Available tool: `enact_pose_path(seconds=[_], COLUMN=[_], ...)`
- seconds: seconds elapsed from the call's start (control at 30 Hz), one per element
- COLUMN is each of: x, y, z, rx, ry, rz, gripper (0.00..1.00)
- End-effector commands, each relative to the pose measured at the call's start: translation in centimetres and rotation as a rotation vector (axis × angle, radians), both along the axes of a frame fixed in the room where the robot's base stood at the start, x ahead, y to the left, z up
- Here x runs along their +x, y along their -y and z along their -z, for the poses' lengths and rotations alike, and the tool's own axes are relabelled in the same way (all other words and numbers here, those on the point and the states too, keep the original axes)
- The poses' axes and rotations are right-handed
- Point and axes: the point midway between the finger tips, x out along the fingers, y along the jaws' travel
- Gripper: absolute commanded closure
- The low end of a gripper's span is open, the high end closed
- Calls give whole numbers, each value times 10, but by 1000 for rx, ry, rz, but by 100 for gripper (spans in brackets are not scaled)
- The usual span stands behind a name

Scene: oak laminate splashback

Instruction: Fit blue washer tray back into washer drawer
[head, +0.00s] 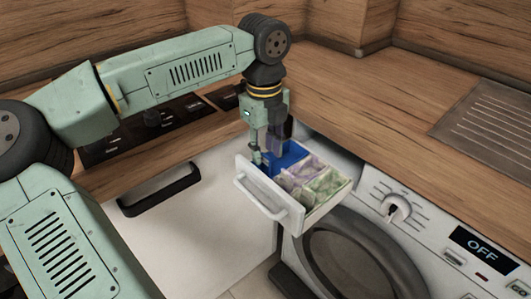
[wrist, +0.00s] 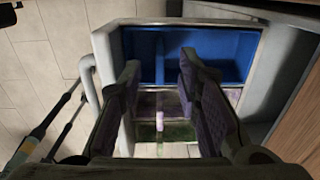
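The white washer drawer (head: 268,192) is pulled out of the washing machine; its pale wall (wrist: 107,48) also shows in the wrist view. The blue washer tray (head: 290,153) lies in the drawer's left compartment, partly hidden by my gripper in the head view. In the wrist view the blue tray (wrist: 218,55) shows its inner divider and looks empty. My gripper (head: 264,150) points down at the tray's end of the drawer. In the wrist view my gripper's fingers (wrist: 160,78) are apart with nothing seen held between them. Whether they touch the tray is unclear.
Purple (head: 304,174) and green (head: 327,185) compartments fill the rest of the drawer. The washer's dial (head: 397,208) and OFF display (head: 482,246) are to the right. A white door with a black handle (head: 160,190) is at left.

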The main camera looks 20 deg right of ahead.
Motion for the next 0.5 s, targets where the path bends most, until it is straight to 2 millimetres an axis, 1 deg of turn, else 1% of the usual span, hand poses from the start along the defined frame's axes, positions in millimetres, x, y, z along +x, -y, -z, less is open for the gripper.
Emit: enact_pose_path(seconds=[0.1,0.3,0.4,0.5], x=[0,0,-1,-1], y=[0,-1,-1,-2], z=[-26,-68,-84,-94], rx=[0,0,-1,0], ry=[4,2,3,1], rz=[-1,-1,-1,0], gripper=[69,69,69,69])
